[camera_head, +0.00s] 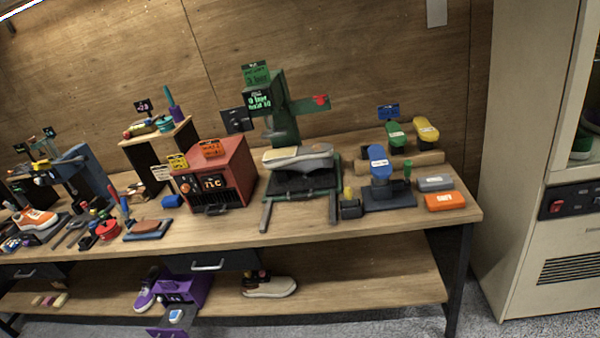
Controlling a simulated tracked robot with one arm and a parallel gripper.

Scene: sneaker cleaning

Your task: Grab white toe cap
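I cannot make out a loose white toe cap for certain. A pale, sole-shaped piece (298,156) lies on the dark base of the green press (277,110) on the bench. A dark shoe with a cream sole and toe (270,287) stands on the lower shelf. An orange sneaker with a pale sole (35,219) is at the far left of the bench. Small pale and reddish pieces (50,299) lie at the left of the lower shelf, too small to identify. My gripper does not show.
The wooden bench (300,232) spans the view. A red box (216,172), a blue device (380,175) and an orange block (445,201) stand on it. A purple box (185,288) sits below. A beige cabinet (535,170) stands right. The lower shelf's right part is clear.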

